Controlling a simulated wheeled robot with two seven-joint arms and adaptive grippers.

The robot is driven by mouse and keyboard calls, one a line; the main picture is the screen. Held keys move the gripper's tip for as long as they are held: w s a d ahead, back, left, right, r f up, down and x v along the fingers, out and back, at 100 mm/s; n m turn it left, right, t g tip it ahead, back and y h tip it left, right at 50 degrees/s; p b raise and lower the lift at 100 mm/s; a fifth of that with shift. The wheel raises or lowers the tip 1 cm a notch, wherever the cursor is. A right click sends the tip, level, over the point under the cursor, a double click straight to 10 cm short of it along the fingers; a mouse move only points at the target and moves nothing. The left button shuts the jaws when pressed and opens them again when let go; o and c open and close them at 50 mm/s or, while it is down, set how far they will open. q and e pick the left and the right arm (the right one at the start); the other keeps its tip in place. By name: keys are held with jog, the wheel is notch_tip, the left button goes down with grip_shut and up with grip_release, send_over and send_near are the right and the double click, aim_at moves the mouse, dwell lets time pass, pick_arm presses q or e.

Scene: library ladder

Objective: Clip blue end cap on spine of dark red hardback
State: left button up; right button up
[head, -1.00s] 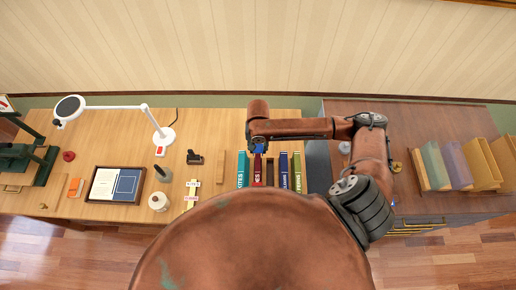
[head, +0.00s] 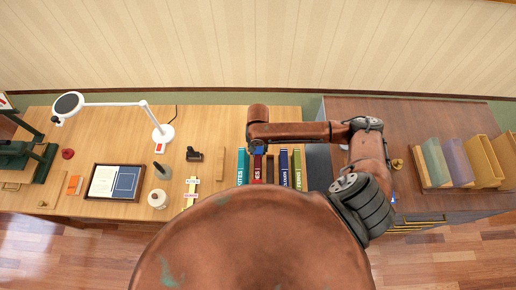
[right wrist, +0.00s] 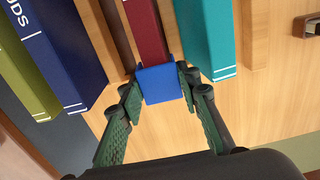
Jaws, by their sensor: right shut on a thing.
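The dark red hardback (head: 257,171) stands in the row of books on the desk. In the right wrist view its spine (right wrist: 147,32) runs down to the blue end cap (right wrist: 161,84). My right gripper (right wrist: 159,87) is shut on the cap, with a green-padded finger on each side. The cap meets the end of the red spine and hides it; I cannot tell whether it is clipped around it or only touching. In the head view my right arm hangs over the far end of the books and largely hides the cap. My left gripper is not in view.
A teal book (right wrist: 205,42) and a navy book (right wrist: 62,50) stand close by, with an olive book (right wrist: 25,75) beyond. A wooden block (head: 220,163), a stapler-like dark object (head: 194,155) and a white lamp (head: 163,134) are left of the books.

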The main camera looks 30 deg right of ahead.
aim_at(258, 149)
dwell(0.3)
jog(key=o, duration=1)
jog(key=shift+o, duration=0.5)
jog(key=o, duration=0.3)
jog(key=shift+r+p, duration=3.55)
jog(key=shift+p, duration=1.2)
